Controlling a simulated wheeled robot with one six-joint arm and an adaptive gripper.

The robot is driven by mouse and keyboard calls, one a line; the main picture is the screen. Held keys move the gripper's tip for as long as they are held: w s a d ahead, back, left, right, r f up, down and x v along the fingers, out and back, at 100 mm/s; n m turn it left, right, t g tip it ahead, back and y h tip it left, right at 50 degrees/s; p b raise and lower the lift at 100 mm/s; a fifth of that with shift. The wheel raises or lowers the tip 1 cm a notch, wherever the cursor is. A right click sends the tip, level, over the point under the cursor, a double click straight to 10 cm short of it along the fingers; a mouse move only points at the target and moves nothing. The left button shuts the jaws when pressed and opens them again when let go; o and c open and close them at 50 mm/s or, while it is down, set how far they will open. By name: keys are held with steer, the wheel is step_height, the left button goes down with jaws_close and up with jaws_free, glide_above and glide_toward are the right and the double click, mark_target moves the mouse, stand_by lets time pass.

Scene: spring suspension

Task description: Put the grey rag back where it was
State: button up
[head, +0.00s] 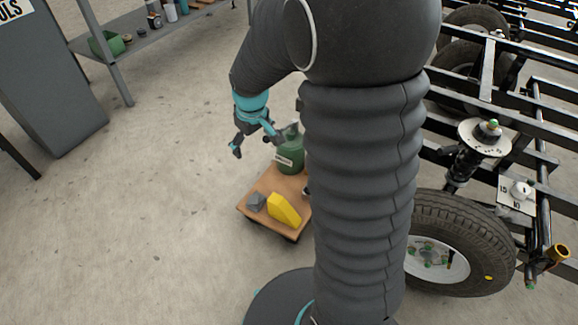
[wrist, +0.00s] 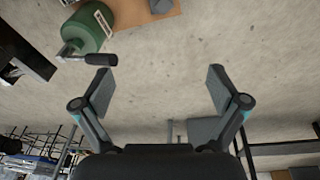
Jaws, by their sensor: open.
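A small grey bundle (head: 256,201), which may be the grey rag, lies at the left corner of a wooden board (head: 272,180) on the floor. Part of a grey thing also shows at the top edge of the wrist view (wrist: 160,5), on the board. It is too small to tell cloth from something solid. My gripper (head: 257,147) is open and empty, in the air above and behind the board, apart from the bundle. In the wrist view my two fingers (wrist: 159,82) are wide apart with only floor between them.
A yellow wedge (head: 284,209) and a green canister (head: 290,153) stand on the board. A wheel (head: 458,242) and black frame (head: 552,130) are at the right. A grey cabinet (head: 45,85) and shelf (head: 150,45) are at the left. The floor between is clear.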

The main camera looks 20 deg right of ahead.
steer(key=s+r+m+t, duration=0.1)
steer(key=s+r+m, duration=0.1)
steer(key=s+r, duration=0.5)
steer(key=s+r+m+t, duration=0.2)
steer(key=s+r, duration=0.5)
steer(key=s, duration=0.9)
steer(key=shift+s+r, duration=0.3)
steer(key=shift+r, duration=0.1)
